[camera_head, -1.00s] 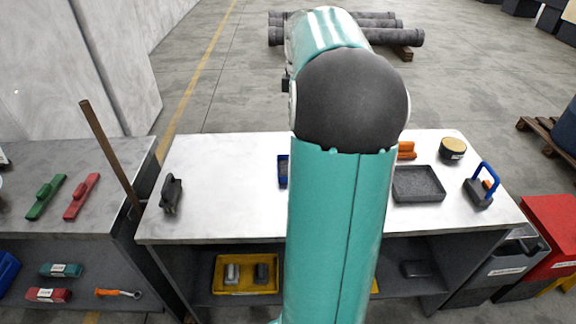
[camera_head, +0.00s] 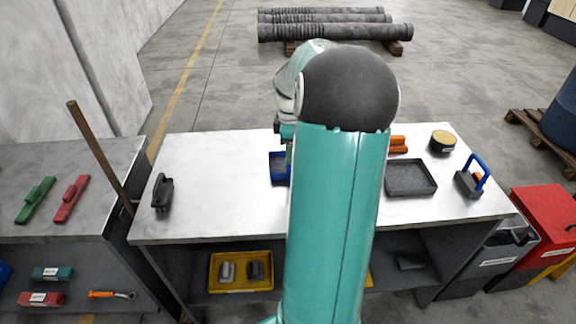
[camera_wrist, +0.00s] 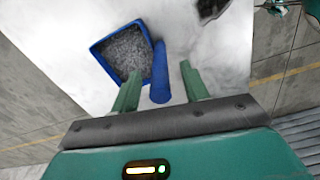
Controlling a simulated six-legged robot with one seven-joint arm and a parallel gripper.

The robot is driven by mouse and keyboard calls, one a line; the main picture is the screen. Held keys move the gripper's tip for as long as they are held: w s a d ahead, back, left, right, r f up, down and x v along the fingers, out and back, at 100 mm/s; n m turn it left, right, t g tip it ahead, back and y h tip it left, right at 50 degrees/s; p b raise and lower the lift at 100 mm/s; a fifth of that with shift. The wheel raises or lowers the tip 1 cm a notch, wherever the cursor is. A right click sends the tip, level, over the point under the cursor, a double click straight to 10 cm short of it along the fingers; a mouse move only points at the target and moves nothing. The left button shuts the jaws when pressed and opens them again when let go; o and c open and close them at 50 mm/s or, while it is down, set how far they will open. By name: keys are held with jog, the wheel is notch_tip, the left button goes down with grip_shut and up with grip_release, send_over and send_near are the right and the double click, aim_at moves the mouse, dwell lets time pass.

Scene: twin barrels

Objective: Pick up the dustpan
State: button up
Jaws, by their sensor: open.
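The dustpan is a blue tray with grey granular debris in it and a blue handle. It lies on the white-topped table, at the table's middle in the head view (camera_head: 279,168), partly hidden by my arm. In the wrist view the dustpan (camera_wrist: 96,48) sits ahead of my gripper (camera_wrist: 161,68). Its handle (camera_wrist: 159,75) shows between the two green fingers, with gaps on both sides. The fingers are apart and hold nothing. How high they are above the handle I cannot tell.
On the table (camera_head: 225,215) are a black handled tool (camera_head: 162,194), a grey tray (camera_head: 411,178), orange items (camera_head: 398,145), a round tin (camera_head: 442,142) and a blue-handled tool (camera_head: 473,179). A brown pole (camera_head: 98,155) stands at the left end. The table between the black tool and dustpan is clear.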

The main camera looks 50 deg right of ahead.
grip_shut()
dwell(0.4)
